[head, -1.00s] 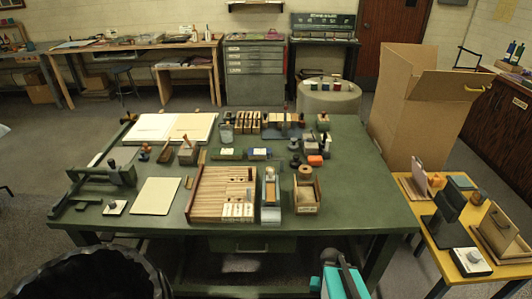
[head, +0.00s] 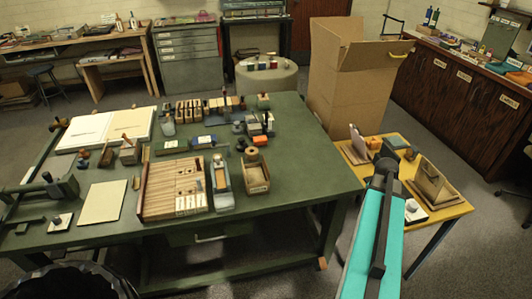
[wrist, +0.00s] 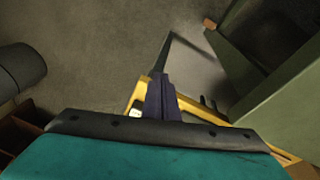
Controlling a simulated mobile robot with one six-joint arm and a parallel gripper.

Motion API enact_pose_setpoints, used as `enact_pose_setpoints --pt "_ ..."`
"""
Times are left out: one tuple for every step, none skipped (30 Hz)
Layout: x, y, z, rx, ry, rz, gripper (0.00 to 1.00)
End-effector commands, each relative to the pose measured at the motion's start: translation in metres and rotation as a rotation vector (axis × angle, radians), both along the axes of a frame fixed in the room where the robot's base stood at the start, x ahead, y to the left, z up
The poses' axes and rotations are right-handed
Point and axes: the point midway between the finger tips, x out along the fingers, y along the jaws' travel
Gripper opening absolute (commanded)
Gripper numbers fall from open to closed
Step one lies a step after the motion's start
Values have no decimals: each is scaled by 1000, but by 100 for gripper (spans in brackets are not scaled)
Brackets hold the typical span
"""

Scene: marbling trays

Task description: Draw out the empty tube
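I cannot make out for sure which object is the empty tube. The green table (head: 285,222) holds a wooden slatted tray (head: 145,209) with dark bits and white labels at its front. Right of it are a narrow grey holder (head: 224,202) and an open wooden box (head: 257,188) with a round tan piece (head: 252,155) at its back end. My teal and black arm rises at the right in the head view, beyond the table's right edge and apart from these things.
A yellow side table (head: 452,212) with upright boards stands at the right, close to my arm. A tall open cardboard box (head: 340,90) stands behind it. Wooden cabinets (head: 460,95) line the right wall. Grey floor is open at the far right.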

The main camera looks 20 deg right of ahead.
Motion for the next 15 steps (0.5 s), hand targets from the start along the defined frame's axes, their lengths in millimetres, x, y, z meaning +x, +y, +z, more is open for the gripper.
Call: enact_pose_setpoints --pt "-11 -20 17 -24 -13 -50 0" --pt "-16 -30 26 -37 -19 -79 0" --pt "-25 -44 38 -53 -30 -117 0" --pt "-32 -54 47 -66 -37 -147 0" --pt "-39 -63 56 -79 -43 -175 0" --pt "-50 -76 68 -97 -52 -214 0" --pt "-57 -85 77 -110 -58 -243 0" --pt "-65 -93 86 -124 -64 -270 0" --pt "-75 -104 97 -140 -72 -306 0" --pt "-83 -111 105 -152 -78 -329 0" --pt "-90 -117 112 -162 -83 -353 0" --pt "-98 -125 121 -175 -89 -381 0" --pt "-105 -130 127 -185 -93 -400 0" --pt "-110 -135 132 -193 -97 -417 0" --pt "-116 -139 138 -202 -100 -436 0"
